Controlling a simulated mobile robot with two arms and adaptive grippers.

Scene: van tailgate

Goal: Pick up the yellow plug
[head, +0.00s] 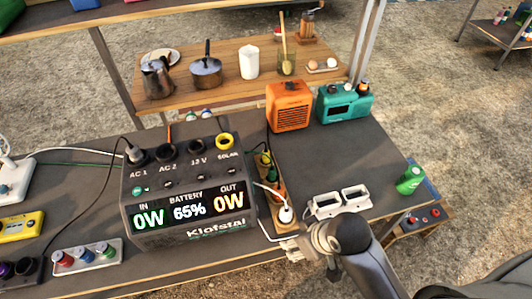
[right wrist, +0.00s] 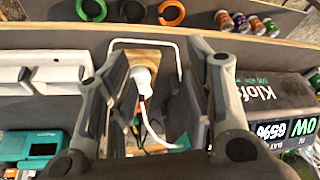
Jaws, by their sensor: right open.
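A wooden power strip (head: 276,190) lies beside the power station's right side, with plugs in it. A small yellow plug (head: 265,158) shows at its far end, partly hidden by dark cable. A white plug (head: 285,213) with a white cable sits at its near end. My right gripper (head: 292,247) is at the near end of the strip. In the right wrist view my right gripper (right wrist: 157,60) is open, with the white plug (right wrist: 144,77) and part of the strip (right wrist: 150,56) visible between the fingers. My left gripper is out of view.
The power station (head: 185,200) stands left of the strip. A white two-opening frame (head: 338,203) lies right of it. An orange box (head: 290,106), a teal radio (head: 345,103) and a green can (head: 410,180) stand around the dark surface, whose middle is clear.

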